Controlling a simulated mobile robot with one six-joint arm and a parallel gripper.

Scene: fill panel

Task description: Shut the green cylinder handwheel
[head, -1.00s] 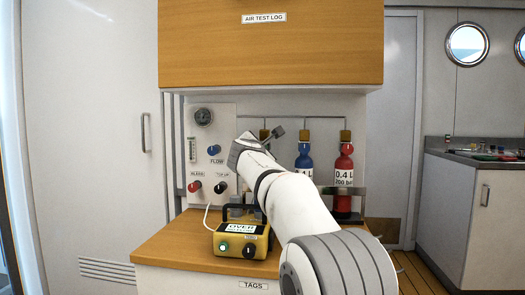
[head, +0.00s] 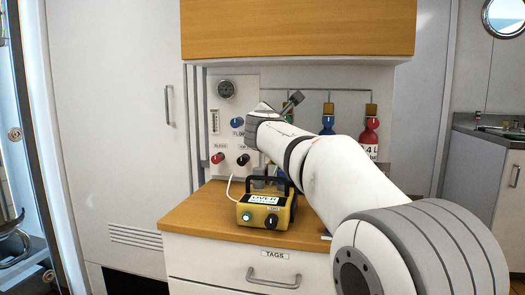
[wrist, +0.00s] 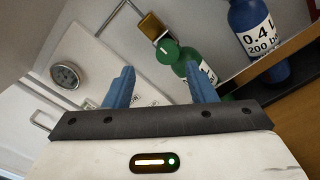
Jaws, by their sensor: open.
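The green cylinder (wrist: 189,65) shows in the wrist view, with its green handwheel (wrist: 167,50) at its top below a brass block. My gripper (wrist: 160,80) is open and empty, its two blue fingers pointing toward the panel. The handwheel appears beyond the fingertips, between them in the picture and nearer the right finger, which overlaps part of the green cylinder. I see no contact.
A blue cylinder (head: 328,123) and a red cylinder (head: 369,138) stand to the right. The panel (head: 222,122) holds a gauge and several coloured knobs. A yellow device (head: 267,211) with a handle stands on the wooden counter (head: 190,226) below my arm. A wooden cabinet (head: 298,28) hangs above.

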